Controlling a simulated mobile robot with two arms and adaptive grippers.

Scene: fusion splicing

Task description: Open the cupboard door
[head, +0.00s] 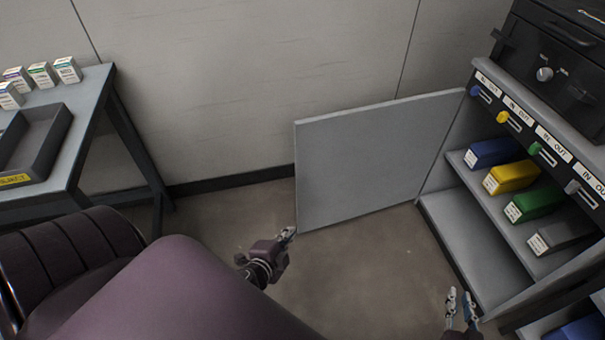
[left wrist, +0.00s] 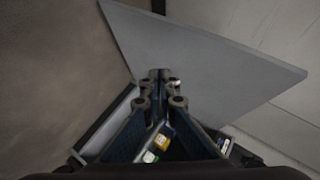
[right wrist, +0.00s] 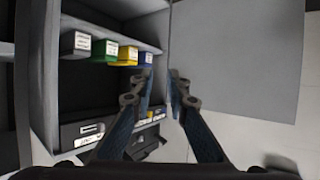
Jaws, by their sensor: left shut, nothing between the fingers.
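The cupboard door (head: 365,155) is a flat grey panel. It stands swung wide open, out to the left of the cupboard (head: 470,235), and the shelves inside are exposed. My left gripper (head: 289,233) is shut and empty at the door's lower free corner; I cannot tell whether it touches the door. In the left wrist view the closed fingers (left wrist: 160,75) lie in front of the door panel (left wrist: 215,65). My right gripper (head: 461,298) is open and empty in front of the cupboard. In the right wrist view its fingers (right wrist: 163,75) are apart, with the door (right wrist: 220,50) beyond.
Blue (head: 492,152), yellow (head: 511,177), green (head: 534,204) and grey (head: 562,236) boxes sit on the cupboard shelf. A black device (head: 560,60) stands on top. A table (head: 92,100) with a dark tray (head: 60,130) and small boxes is at left. Floor between is clear.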

